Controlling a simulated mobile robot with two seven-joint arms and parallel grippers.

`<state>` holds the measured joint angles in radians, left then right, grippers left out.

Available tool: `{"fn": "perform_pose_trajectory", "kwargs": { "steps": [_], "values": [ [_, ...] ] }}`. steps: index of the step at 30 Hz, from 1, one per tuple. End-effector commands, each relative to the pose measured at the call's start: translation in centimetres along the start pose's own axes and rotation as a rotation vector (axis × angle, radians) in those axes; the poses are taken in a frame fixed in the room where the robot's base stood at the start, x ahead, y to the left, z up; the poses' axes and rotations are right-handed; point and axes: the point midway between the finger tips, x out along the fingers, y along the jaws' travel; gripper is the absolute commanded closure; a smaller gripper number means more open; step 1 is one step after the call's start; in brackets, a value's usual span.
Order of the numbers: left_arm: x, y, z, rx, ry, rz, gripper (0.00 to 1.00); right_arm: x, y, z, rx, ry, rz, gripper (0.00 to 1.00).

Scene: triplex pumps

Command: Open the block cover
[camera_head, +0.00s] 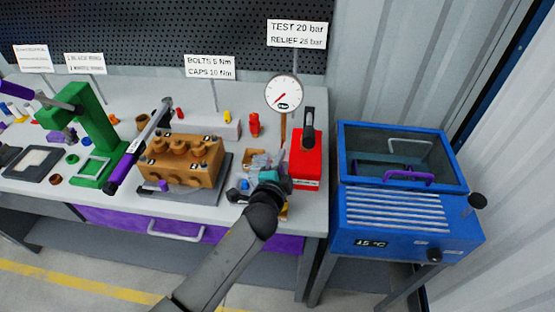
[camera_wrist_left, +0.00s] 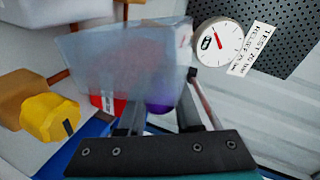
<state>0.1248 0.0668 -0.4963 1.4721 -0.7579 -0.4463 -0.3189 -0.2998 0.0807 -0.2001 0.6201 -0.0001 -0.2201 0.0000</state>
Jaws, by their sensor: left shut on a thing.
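The block cover, a clear panel (camera_head: 262,163), shows at the test station below the gauge, left of the red box. In the left wrist view the translucent panel (camera_wrist_left: 120,65) stands tilted just beyond the fingers. My left gripper (camera_head: 276,186) is at the cover's front edge. In the left wrist view its fingers (camera_wrist_left: 165,118) are shut around a purple part at the panel's lower edge, which looks like its handle and is partly hidden. The block under the cover is mostly hidden by the panel and my arm. My right gripper is in neither view.
A red box (camera_head: 305,165) with a dark lever stands right of the cover, with a round gauge (camera_head: 284,94) above. A brown pump block (camera_head: 180,160) sits to the left. A blue bath (camera_head: 405,220) stands right of the bench. A yellow part (camera_wrist_left: 48,117) is near my gripper.

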Motion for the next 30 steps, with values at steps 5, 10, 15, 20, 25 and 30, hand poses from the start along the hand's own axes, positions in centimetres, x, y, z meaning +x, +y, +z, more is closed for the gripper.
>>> {"fn": "perform_pose_trajectory", "kwargs": {
  "steps": [5, 10, 15, 20, 25, 30],
  "values": [
    [0.1, 0.33, -0.23, 0.041, -0.012, 0.001, 1.0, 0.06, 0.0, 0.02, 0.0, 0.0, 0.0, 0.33],
    [0.13, 0.42, -0.26, 0.054, -0.017, 0.001, 1.0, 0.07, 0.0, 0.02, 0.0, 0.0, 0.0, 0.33],
    [0.12, 0.42, -0.26, 0.055, -0.017, 0.001, 1.0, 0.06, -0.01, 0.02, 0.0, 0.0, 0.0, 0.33],
    [0.12, 0.41, -0.25, 0.054, -0.017, 0.001, 1.0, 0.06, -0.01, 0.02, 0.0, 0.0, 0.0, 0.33],
    [0.12, 0.41, -0.24, 0.054, -0.017, 0.001, 0.48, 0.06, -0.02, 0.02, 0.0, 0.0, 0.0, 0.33],
    [0.11, 0.44, -0.23, 0.053, -0.017, 0.001, 0.37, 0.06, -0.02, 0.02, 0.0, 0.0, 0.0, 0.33]
  ]
}}
